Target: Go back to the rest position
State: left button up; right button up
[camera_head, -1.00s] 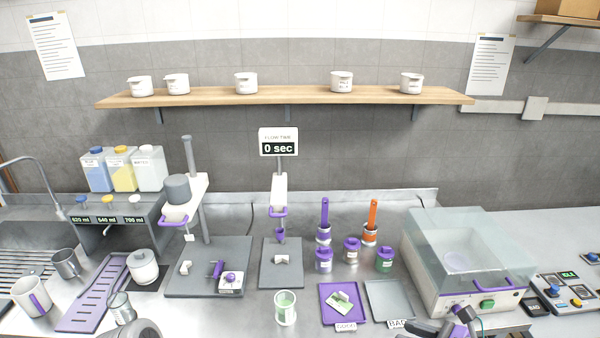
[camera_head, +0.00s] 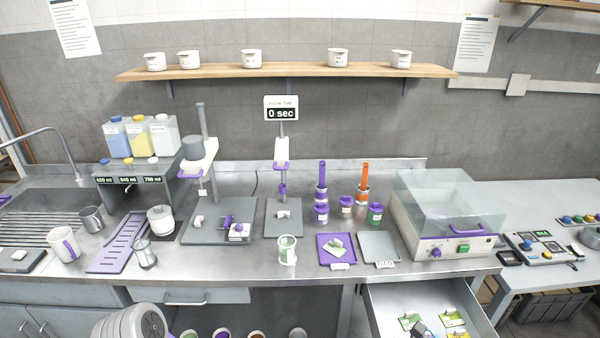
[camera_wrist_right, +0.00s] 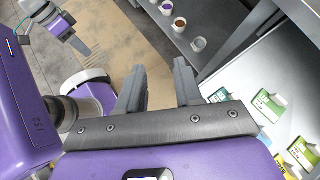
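My right gripper (camera_wrist_right: 158,85) shows in the right wrist view with its two dark fingers apart and nothing between them. It is beside an open drawer (camera_wrist_right: 235,75) holding green and yellow packets. In the head view, a small dark and grey part, probably of my right arm, shows over the drawer at the bottom edge. What looks like my left gripper (camera_wrist_right: 80,47) is at the top left of the right wrist view, too small to tell its finger opening. It is not clearly visible in the head view.
The drawer (camera_head: 375,312) sticks out below the counter (camera_head: 230,268). Several cups are on a lower shelf.

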jog(key=s+a+f+n+g+h+b, duration=0.1)
jog(key=s+a+f+n+b, duration=0.1)
jog(key=f+n, duration=0.4)
jog(key=s+a+f+n+g+h+b, duration=0.1)
jog(key=s+a+f+n, duration=0.4)
jog(key=f, duration=0.9)
jog(key=s+a+f+n+g+h+b, duration=0.2)
jog(key=s+f+n, duration=0.4)
jog(key=f+n, duration=0.3)
jog(key=shift+a+f+g+b, duration=0.3)
jog(key=shift+a+f+b, duration=0.55)
jog(key=shift+a, duration=0.35)
